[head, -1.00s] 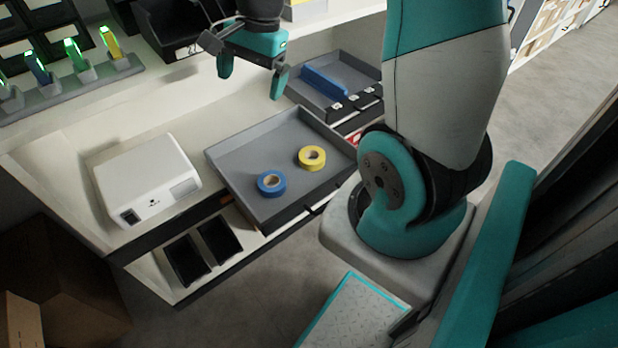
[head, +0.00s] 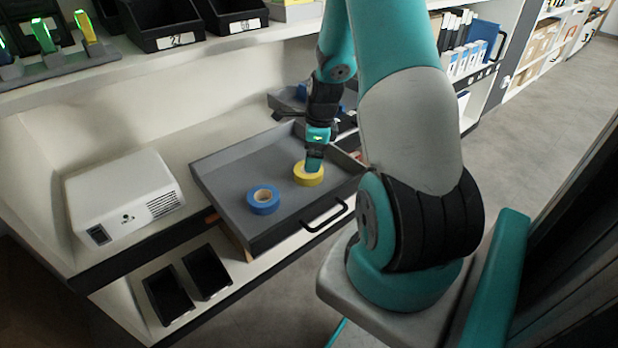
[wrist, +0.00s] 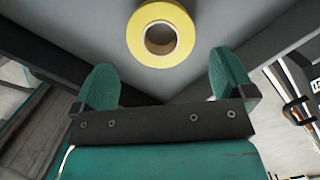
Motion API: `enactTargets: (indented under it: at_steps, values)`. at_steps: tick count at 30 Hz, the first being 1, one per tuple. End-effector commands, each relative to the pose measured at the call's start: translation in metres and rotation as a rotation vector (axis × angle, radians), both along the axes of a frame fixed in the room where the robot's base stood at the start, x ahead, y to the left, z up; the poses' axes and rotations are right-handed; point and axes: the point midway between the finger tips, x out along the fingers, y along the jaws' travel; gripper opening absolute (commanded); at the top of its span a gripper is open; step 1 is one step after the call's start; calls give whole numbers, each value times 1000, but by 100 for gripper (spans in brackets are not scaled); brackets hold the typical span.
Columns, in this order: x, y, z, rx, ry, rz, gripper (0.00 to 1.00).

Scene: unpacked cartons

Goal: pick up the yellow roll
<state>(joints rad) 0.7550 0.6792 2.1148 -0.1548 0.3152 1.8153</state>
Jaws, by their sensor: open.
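The yellow roll (head: 308,176) lies flat in the grey open drawer tray, towards its right side. In the wrist view the yellow roll (wrist: 160,34) shows at the top centre, ahead of the fingertips, with its round hole visible. My gripper (head: 314,163) is above the roll in the head view and covers part of it. In the wrist view my gripper (wrist: 162,80) has its two teal fingers spread apart with nothing between them. Whether a finger touches the roll cannot be told.
A blue roll (head: 263,200) lies in the same grey tray (head: 225,172), left of the yellow one. The tray has raised walls and a black front handle (head: 325,216). A white box-shaped device (head: 122,197) stands on the counter to the left. Black bins (head: 160,22) sit on the shelf above.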

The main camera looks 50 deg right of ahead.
Motion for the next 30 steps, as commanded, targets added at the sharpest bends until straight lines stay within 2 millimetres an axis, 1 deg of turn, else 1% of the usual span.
enactTargets:
  at_steps: [1, 5, 8, 15, 18, 23, 24, 29, 30]
  values:
    - [1, 1, -6, 0, 0, 1, 100]
    - [2, 1, -11, 0, 0, 1, 100]
    - [3, 2, -19, 1, 0, 1, 100]
    - [8, 5, -56, -1, 1, 1, 100]
    - [9, 6, -61, -2, 0, 1, 100]
    - [9, 6, -60, -3, -1, 2, 100]
    - [9, 6, -60, -3, -1, 2, 95]
    - [9, 6, -59, -3, -1, 2, 59]
    - [9, 6, -59, -3, -1, 2, 59]
